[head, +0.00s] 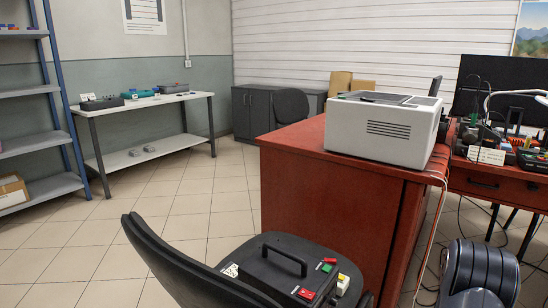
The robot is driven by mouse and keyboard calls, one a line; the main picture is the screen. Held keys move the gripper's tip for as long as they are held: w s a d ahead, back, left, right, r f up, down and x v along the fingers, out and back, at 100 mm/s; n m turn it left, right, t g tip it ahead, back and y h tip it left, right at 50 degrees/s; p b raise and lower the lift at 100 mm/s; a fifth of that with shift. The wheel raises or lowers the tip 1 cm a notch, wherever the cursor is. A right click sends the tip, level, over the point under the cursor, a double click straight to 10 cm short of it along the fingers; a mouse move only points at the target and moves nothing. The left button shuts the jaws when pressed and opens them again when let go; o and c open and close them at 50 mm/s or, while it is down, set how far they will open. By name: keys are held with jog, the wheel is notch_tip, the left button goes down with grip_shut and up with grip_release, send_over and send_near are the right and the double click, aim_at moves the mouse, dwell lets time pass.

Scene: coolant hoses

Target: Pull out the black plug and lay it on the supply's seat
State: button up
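No black plug can be picked out for certain in this view. A black box with a carrying handle (285,258) sits on the seat of a black chair (165,258) at the bottom middle. Red, green and pale yellow parts show on the box's right side; they are too small to tell what they are. I cannot tell whether this box is the supply. My gripper is not in view; only a dark rounded part of my arm shows at the lower right.
A red-brown desk (335,200) with a white machine (385,125) stands beyond the chair. Cables (432,200) hang down its right side to the floor. A cluttered workbench (490,180) is at right. A white-topped table (150,102) and shelves (38,110) are at left. The tiled floor between is open.

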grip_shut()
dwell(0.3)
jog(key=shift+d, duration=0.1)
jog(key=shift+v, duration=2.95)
